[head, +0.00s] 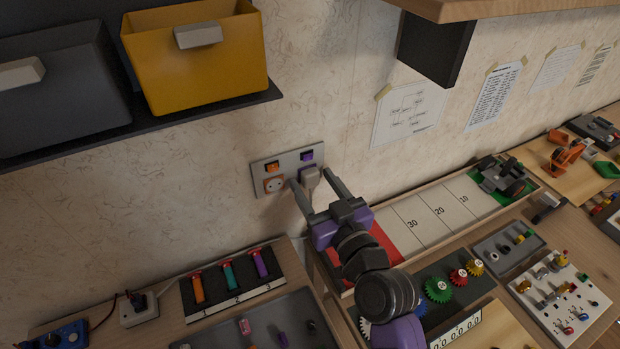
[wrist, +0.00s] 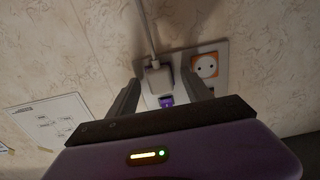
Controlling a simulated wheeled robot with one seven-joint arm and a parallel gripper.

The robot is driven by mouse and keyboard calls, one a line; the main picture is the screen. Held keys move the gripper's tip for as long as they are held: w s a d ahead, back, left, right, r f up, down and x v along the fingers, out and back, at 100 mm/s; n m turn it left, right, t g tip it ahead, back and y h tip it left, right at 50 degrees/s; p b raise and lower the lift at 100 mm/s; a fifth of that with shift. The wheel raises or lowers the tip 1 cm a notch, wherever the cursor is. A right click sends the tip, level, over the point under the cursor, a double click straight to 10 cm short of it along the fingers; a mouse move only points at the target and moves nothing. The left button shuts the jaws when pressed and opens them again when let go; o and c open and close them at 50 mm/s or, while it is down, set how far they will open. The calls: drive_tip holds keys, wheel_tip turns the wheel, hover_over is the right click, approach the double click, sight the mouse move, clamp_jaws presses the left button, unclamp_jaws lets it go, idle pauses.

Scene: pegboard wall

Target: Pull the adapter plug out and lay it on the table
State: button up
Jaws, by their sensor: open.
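The adapter plug (head: 309,176) is a light grey block in the right, purple-marked socket of the wall plate (head: 263,164). In the wrist view the plug (wrist: 158,79) has a cable running up the picture from it. My gripper (head: 312,185) is open in front of the wall plate. Its fingers (wrist: 168,90) stand on either side of the plug in the wrist view, with gaps that look clear. I cannot tell how deep the fingers reach around it. The table (head: 170,298) lies below, its bare wood showing near the front left.
An orange-rimmed empty socket (head: 274,185) is left of the plug. A shelf with a yellow bin (head: 195,65) hangs above left. Below are a rack of coloured cylinders (head: 232,283), a grey tray (head: 300,318) and a numbered track (head: 425,222). A wooden shelf (head: 500,8) overhangs top right.

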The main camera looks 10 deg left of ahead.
idle(0.8)
clamp_jaws()
drive_tip(key=shift+s, duration=0.1)
drive_tip(key=shift+b+v, duration=1)
drive_tip(key=shift+v, duration=1.85)
